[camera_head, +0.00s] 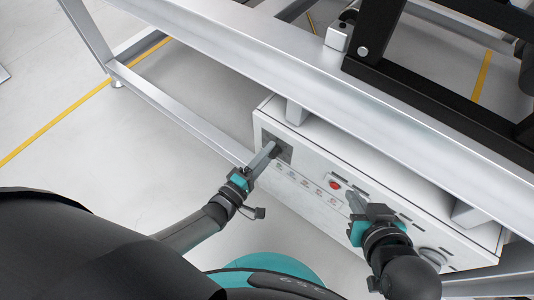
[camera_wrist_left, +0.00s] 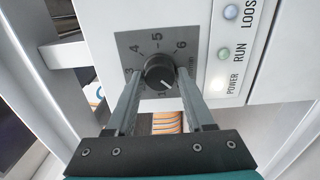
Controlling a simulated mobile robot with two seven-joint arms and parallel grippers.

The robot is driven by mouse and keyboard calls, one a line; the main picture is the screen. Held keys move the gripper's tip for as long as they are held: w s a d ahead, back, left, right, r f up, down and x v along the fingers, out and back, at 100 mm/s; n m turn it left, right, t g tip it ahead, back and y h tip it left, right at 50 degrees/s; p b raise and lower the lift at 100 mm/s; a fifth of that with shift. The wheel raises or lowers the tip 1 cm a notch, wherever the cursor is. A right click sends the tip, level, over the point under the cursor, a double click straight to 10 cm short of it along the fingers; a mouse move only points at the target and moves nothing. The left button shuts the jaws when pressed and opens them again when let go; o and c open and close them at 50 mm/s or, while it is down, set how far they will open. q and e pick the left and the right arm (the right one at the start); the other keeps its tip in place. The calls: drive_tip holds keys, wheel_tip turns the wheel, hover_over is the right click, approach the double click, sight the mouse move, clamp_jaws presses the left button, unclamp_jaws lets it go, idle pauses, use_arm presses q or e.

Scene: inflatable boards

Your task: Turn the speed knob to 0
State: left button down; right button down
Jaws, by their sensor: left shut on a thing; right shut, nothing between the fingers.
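A white mark on the knob seems to point down towards the lower numbers; the exact setting is hard to tell. My left gripper (camera_head: 273,149) is shut on the knob, one finger on each side. In the head view the dial plate (camera_head: 285,155) shows, but the knob is mostly hidden. My right gripper (camera_head: 352,200) is shut and empty in front of the panel.
The white control box (camera_head: 305,160) sits under a metal frame (camera_head: 290,75). A red button (camera_head: 335,184) is close to my right gripper. POWER and RUN lamps (camera_wrist_left: 224,54) are beside the dial. A frame bar (camera_head: 180,120) runs left of the box.

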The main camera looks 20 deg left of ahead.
use_arm(q)
drive_tip(key=c, duration=0.6)
unclamp_jaws()
drive_tip(key=o, duration=0.3)
use_arm(e)
drive_tip(key=shift+w+r, duration=0.15)
drive_tip(key=shift+r, duration=0.15)
use_arm(q)
drive_tip(key=p+v, duration=0.2)
drive_tip(key=v, duration=1.3)
drive_tip(key=shift+s+p, duration=0.15)
drive_tip(key=shift+p, duration=0.25)
use_arm(e)
drive_tip(key=s+d+g+h, duration=0.2)
drive_tip(key=s+d+g, duration=0.2)
drive_tip(key=s+d, duration=0.1)
drive_tip(key=shift+d+r+m+g, duration=0.15)
drive_tip(key=shift+d+m+g, duration=0.15)
drive_tip(key=shift+d, duration=0.05)
